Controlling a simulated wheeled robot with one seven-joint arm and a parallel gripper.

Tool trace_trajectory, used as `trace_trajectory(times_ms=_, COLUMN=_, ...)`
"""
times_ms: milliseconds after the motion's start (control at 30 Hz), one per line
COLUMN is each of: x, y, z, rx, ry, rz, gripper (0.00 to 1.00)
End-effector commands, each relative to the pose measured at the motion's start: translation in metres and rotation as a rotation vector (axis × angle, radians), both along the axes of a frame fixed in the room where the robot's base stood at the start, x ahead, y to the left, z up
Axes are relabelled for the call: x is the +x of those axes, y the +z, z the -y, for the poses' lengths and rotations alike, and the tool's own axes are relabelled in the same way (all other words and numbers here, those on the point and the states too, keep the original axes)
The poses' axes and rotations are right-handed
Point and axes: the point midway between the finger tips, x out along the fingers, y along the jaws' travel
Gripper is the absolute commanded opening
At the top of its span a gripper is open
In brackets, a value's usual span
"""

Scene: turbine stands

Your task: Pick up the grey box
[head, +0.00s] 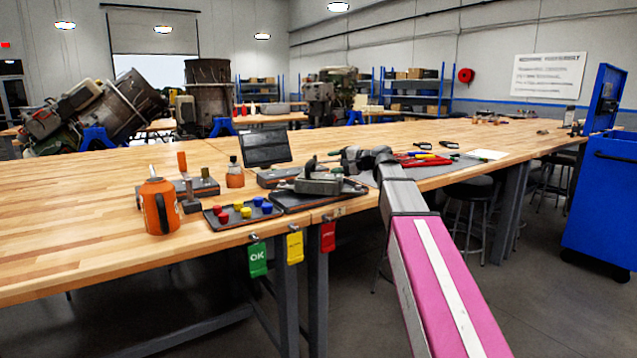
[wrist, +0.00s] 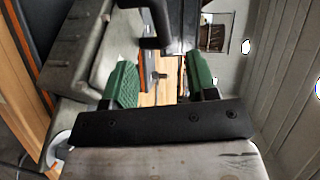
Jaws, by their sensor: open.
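The grey box (head: 318,184) sits on a dark tray on the wooden bench in the head view, with a dark upright part, perhaps a handle, on its top. In the wrist view the grey box (wrist: 105,35) fills the upper left, partly behind a finger. A black curved part (wrist: 155,25) shows ahead of the gap between the fingers. My gripper (wrist: 163,78) is open, with green finger pads apart and nothing visible gripped.
An orange flask (head: 159,206) stands at the left. A tray (head: 240,213) of red, yellow and blue pieces lies left of the box. A dark screen (head: 265,148) stands behind. Red-handled tools (head: 423,160) lie to the right. The bench's far left is clear.

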Motion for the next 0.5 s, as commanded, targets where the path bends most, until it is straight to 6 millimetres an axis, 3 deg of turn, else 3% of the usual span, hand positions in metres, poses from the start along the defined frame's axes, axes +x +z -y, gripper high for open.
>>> trace_trajectory(times_ms=300, x=0.022, y=-0.008, z=-0.037, rx=-0.001, ry=0.002, rz=-0.001, gripper=0.53)
trace_trajectory(times_ms=500, x=0.028, y=-0.01, z=-0.048, rx=-0.001, ry=0.0, rz=0.0, gripper=0.53)
